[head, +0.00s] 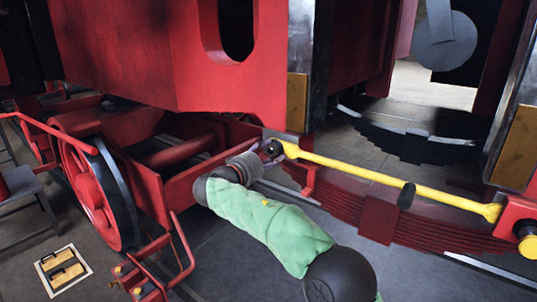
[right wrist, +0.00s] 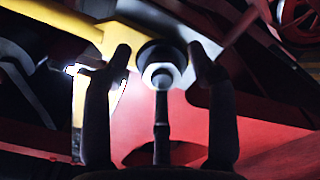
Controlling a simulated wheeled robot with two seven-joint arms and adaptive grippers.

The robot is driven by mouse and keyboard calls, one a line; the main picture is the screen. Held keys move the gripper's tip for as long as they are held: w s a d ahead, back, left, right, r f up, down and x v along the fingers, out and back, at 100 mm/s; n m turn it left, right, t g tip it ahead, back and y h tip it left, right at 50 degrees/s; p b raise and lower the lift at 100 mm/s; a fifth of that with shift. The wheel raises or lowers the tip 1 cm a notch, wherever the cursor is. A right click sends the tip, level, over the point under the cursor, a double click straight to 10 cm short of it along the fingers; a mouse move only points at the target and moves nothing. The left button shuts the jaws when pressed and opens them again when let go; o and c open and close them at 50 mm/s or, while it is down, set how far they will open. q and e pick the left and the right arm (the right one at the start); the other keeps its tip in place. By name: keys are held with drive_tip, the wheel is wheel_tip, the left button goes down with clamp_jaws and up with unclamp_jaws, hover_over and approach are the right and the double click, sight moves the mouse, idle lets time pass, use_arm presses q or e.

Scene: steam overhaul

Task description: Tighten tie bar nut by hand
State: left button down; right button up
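The yellow tie bar (head: 350,173) runs from the locomotive frame in the middle of the head view to a red bracket at the right. A dark nut with a pale hexagonal face (right wrist: 160,74) sits at the bar's end in the right wrist view. My right gripper (head: 266,152) is at the bar's left end in the head view. In the right wrist view its dark fingers (right wrist: 161,60) stand apart on both sides of the nut, with narrow gaps visible, and a third finger stands below it. Whether that finger touches the nut is unclear. My left gripper is not in view.
Red leaf springs (head: 380,222) lie below the bar. A red wheel (head: 90,195) and red step frame (head: 150,272) stand at the left. The red body (head: 200,55) overhangs above. Grey floor is open at the bottom.

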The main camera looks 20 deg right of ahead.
drive_tip(key=shift+a+r, duration=0.15)
drive_tip(key=shift+s+a, duration=0.1)
drive_tip(key=shift+a, duration=0.05)
drive_tip(key=v, duration=1.1)
drive_tip(key=shift+s+a, duration=0.15)
drive_tip(key=shift+s, duration=0.05)
